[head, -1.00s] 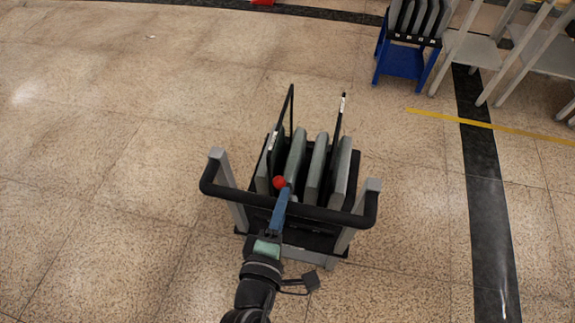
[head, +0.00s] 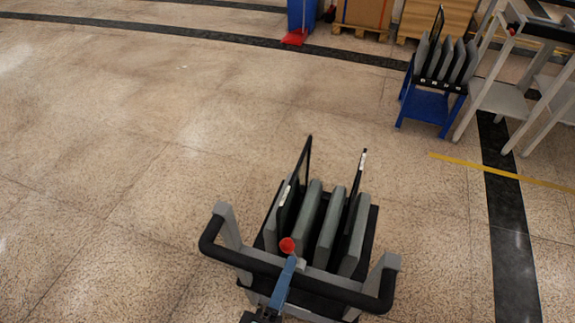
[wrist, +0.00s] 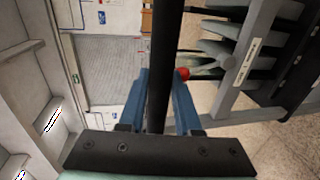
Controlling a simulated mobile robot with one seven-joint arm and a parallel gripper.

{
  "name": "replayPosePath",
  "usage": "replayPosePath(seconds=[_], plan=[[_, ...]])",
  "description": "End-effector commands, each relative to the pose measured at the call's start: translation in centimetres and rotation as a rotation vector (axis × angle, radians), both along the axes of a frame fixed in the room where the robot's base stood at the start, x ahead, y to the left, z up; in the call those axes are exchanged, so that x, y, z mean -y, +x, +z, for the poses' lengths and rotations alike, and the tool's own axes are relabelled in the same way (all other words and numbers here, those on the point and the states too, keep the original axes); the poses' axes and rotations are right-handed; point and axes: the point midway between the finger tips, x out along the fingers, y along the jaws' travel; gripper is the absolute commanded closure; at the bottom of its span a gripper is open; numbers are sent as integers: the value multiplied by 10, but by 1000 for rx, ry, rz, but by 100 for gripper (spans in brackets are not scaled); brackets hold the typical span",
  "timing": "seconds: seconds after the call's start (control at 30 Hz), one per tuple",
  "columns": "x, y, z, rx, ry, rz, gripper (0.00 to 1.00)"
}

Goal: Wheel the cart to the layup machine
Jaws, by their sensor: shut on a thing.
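The cart (head: 377,267) stands on the floor at the lower middle of the head view, with a black push bar on grey posts. Several grey slabs (head: 331,228) stand upright in it between black frames. A red ball (head: 287,245) shows by the bar, and also in the wrist view (wrist: 184,74). My gripper (head: 285,278) is on the bar near its middle. In the wrist view its blue fingers (wrist: 158,105) are shut around the black bar (wrist: 165,50). No layup machine can be made out for certain.
A blue stand (head: 427,107) with grey slabs is at the upper right, beside grey tables (head: 497,98). A yellow line (head: 500,171) and a black floor band (head: 507,215) lie right of the cart. Pallets with boxes (head: 362,14) stand at the back. Floor ahead and left is clear.

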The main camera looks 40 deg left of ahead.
Motion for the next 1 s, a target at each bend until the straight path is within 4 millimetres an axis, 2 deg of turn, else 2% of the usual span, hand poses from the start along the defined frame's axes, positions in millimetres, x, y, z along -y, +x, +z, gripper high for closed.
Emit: replayPosePath(seconds=[0.03,0.07,0.2,0.73,1.0], plan=[[0,0,-1,-2,-1,0,100],[0,0,-1,-2,-1,0,64],[0,0,-1,-2,-1,0,39],[1,-3,0,-1,0,0,38],[10,-32,3,-6,1,-3,38]])
